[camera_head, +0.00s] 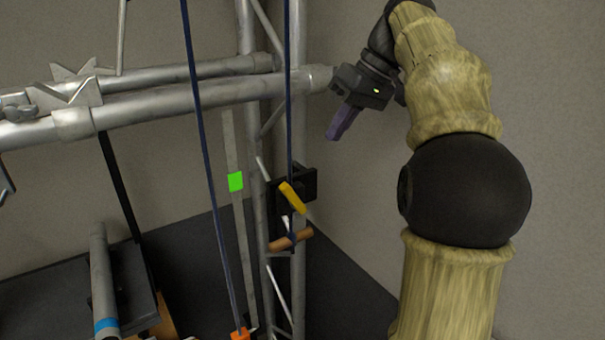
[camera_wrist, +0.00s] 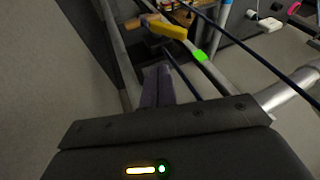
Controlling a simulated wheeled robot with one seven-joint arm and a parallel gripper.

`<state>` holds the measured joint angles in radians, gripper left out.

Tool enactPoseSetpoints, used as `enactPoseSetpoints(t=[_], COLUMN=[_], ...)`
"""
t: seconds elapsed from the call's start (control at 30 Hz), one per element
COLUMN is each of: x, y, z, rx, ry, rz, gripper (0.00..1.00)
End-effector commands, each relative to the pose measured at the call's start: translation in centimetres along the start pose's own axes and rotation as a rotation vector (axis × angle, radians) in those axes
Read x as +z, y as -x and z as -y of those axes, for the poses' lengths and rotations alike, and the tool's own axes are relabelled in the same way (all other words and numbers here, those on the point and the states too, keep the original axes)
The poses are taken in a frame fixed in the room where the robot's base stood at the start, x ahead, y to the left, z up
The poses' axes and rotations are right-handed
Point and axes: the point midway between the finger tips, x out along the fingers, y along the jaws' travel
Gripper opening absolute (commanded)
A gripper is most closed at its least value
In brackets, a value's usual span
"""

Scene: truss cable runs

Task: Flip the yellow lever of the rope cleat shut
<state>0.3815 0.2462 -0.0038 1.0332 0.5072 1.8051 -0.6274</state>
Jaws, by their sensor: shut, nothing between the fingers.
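The yellow lever (camera_head: 293,197) is on the black rope cleat (camera_head: 306,181), which is fixed to the upright truss. In the head view the lever slants down to the right. A dark blue rope (camera_head: 288,90) runs down to the cleat from above. My gripper (camera_head: 333,136) is shut and empty, above and to the right of the lever, apart from it. In the wrist view the purple fingers (camera_wrist: 158,72) are together, and the yellow lever (camera_wrist: 168,30) shows beyond their tips. The cleat body is partly hidden there.
A wooden handle (camera_head: 290,240) hangs just below the cleat. Horizontal truss tubes (camera_head: 190,98) cross left of my gripper. A second blue rope (camera_head: 207,160) runs down to an orange block (camera_head: 240,334). A green marker (camera_head: 235,181) sits on a grey strip left of the cleat.

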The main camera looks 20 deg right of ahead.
Motion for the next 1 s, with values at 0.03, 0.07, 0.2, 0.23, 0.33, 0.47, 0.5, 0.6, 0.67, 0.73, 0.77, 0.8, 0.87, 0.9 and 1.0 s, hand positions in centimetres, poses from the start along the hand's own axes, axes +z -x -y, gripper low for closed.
enactPoseSetpoints(t=[0.03, 0.07, 0.2, 0.23, 0.33, 0.47, 0.5, 0.6, 0.67, 0.73, 0.77, 0.8, 0.87, 0.9, 1.0], x=[0.1, 0.0, 0.1, 0.0, 0.0, 0.0, 0.0, 0.1, 0.3, 0.4, 0.4, 0.5, 0.6, 0.6, 0.7], y=[-0.7, -1.1, -3.0, -3.4, -4.8, -6.7, -7.3, -8.2, -8.7, -9.3, -9.5, -9.8, -10.1, -10.3, -10.6], z=[0.1, 0.1, 0.1, 0.1, 0.1, 0.1, 0.1, 0.8, 1.3, 1.8, 2.0, 2.2, 2.4, 2.5, 2.6], rx=[-0.002, -0.002, -0.002, -0.003, -0.003, -0.003, -0.002, -0.002, -0.002, -0.001, -0.002, -0.001, -0.001, 0.0, 0.0], ry=[0.001, 0.001, 0.001, 0.0, 0.0, 0.001, 0.001, 0.003, 0.003, 0.002, 0.002, 0.002, 0.001, 0.001, 0.0], rz=[0.002, 0.002, 0.003, 0.002, 0.002, 0.002, 0.002, 0.002, 0.002, 0.002, 0.002, 0.001, 0.001, 0.0, 0.0], gripper=[0.0, 0.0, 0.0, 0.0, 0.0, 0.0, 0.0, 0.0, 0.0, 0.0, 0.0, 0.0, 0.0, 0.0, 0.0])
